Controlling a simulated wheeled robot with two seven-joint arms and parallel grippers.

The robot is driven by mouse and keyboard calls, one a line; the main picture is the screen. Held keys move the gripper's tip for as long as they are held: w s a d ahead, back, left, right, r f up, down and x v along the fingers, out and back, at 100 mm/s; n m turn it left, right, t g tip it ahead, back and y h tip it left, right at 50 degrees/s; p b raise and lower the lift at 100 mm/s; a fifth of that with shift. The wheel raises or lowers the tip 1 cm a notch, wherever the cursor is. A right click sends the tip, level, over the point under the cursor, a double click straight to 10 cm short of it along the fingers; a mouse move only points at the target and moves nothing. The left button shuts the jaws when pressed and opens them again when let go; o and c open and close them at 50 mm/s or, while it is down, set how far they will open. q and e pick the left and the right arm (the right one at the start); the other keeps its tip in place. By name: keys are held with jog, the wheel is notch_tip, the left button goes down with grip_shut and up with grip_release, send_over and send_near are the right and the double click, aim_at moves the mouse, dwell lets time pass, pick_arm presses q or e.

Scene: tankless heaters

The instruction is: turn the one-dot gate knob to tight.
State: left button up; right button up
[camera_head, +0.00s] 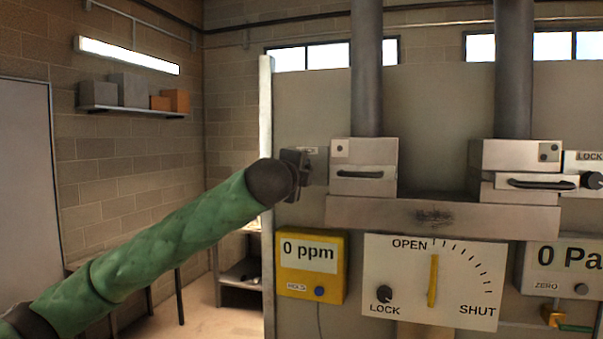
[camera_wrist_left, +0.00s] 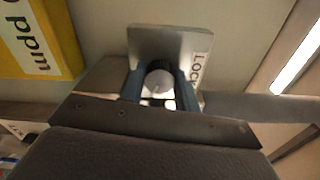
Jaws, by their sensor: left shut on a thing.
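The one-dot gate (camera_head: 365,158) is the left metal box under a grey pipe, with a single dot on its top left corner and a dark handle. A small plate (camera_head: 318,152) stands at its left side. In the head view the gripper hides the knob. My right gripper is not in view.
A two-dot gate (camera_head: 520,155) with its own LOCK knob (camera_head: 592,180) stands to the right. Below are a yellow 0 ppm meter (camera_head: 330,285), an OPEN–SHUT dial (camera_head: 400,270) with a LOCK knob (camera_head: 384,294), and a 0 Pa meter (camera_head: 540,260).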

pick_arm(q)
jog(key=shift+f, duration=0.15)
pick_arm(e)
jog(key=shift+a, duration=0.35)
pick_arm(q)
jog(key=o, duration=1)
jog(key=shift+c, duration=0.2)
jog(key=b+v, duration=0.4)
jog(key=v, duration=0.3)
jog(key=shift+s, duration=0.35)
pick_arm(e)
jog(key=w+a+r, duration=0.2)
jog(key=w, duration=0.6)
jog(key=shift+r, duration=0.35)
pick_arm(q)
jog(key=shift+a, duration=0.1)
